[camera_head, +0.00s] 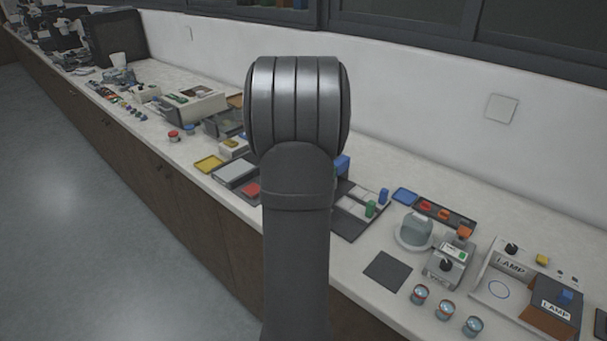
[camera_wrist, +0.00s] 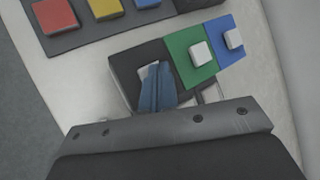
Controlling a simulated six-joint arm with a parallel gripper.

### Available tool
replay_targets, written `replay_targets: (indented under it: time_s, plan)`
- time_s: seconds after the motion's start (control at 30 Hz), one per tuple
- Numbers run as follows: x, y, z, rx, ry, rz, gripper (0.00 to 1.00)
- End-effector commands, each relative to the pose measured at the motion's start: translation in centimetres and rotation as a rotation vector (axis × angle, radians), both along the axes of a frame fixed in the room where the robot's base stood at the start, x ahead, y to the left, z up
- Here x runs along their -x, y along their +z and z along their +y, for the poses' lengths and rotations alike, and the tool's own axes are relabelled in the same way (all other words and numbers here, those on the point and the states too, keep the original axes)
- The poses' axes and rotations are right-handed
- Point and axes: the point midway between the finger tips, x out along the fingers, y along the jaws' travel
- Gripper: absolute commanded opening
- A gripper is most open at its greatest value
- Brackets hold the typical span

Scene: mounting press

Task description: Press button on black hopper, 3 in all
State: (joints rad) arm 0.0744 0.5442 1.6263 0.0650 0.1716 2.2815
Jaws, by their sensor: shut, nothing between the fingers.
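In the wrist view, a black hopper panel (camera_wrist: 125,65) sits to the left of a green panel (camera_wrist: 181,47) and a blue panel (camera_wrist: 213,35). The green and blue panels each carry a pale square button. A pale button (camera_wrist: 120,72) shows on the black panel, partly hidden by my gripper. My gripper (camera_wrist: 157,68) is shut and empty, its blue fingers pointing onto the black panel beside or over that button. I cannot tell whether the fingertips touch it. In the head view my own arm covers the middle of the bench, and the gripper is hidden.
A dark tray (camera_wrist: 75,40) with red, yellow and blue blocks lies beyond the panels. In the head view, a lamp fixture (camera_head: 500,292), a small knob box (camera_head: 452,262) and several small jars (camera_head: 445,309) stand at right. A wall backs the bench.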

Motion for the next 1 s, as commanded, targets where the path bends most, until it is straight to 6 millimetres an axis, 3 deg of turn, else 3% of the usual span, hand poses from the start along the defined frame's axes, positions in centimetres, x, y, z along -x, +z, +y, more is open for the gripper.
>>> replay_targets:
  time_s: [0.3,0.67,1.0]
  plan:
    - [0.0,1.6,0.0,-0.001,-0.001,-0.001,0.00]
    - [0.0,1.9,0.0,0.000,0.000,-0.001,0.00]
    - [0.0,5.1,0.0,0.000,0.000,-0.003,0.00]
